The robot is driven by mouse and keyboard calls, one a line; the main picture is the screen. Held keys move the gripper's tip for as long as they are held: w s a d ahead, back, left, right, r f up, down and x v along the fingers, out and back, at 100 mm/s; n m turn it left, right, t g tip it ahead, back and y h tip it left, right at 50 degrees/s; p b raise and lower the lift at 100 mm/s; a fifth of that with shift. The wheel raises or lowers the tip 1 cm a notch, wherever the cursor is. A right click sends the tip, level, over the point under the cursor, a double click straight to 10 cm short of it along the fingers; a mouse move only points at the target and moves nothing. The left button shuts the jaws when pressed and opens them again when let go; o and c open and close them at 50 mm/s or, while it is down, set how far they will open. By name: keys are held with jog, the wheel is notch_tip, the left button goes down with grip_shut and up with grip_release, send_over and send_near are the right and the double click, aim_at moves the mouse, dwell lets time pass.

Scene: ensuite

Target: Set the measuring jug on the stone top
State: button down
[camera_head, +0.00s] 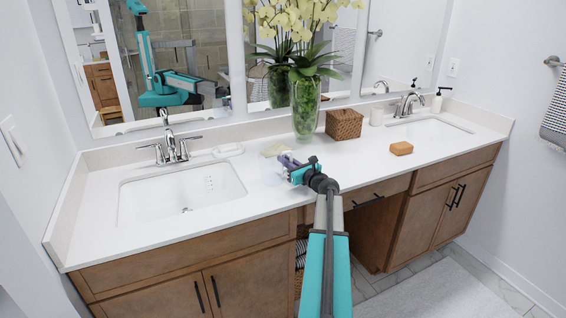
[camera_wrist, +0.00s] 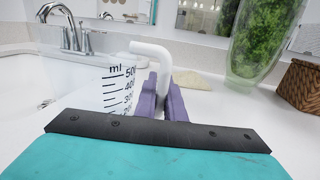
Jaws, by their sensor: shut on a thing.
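The measuring jug (camera_wrist: 118,88) is clear with black "ml" markings and a white handle (camera_wrist: 152,50). My gripper (camera_wrist: 161,98) has its purple fingers closed on the handle in the wrist view. There the jug (camera_head: 272,174) is faint and pale, just left of the fingers. It looks upright. Its base is hidden in the wrist view, so I cannot tell whether it touches the top.
The left basin (camera_head: 180,195) lies left of the jug. A pale soap-like slab (camera_head: 273,149), a glass vase (camera_head: 305,108) and a woven box (camera_head: 344,124) stand behind. An orange-brown block (camera_head: 401,148) lies to the right. The top between gripper and block is clear.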

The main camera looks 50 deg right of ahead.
jog(key=c, duration=1.8)
grip_release()
jog(key=shift+c, duration=0.2)
jog(key=shift+r+p, duration=0.15)
jog(key=shift+p, duration=0.15)
jog(key=s, duration=0.4)
jog(key=s+a+b, duration=0.1)
jog(key=s, duration=0.3)
jog(key=s+a+b, duration=0.1)
jog(key=s, duration=0.3)
jog(key=shift+a, duration=0.1)
jog(key=shift+w, duration=0.1)
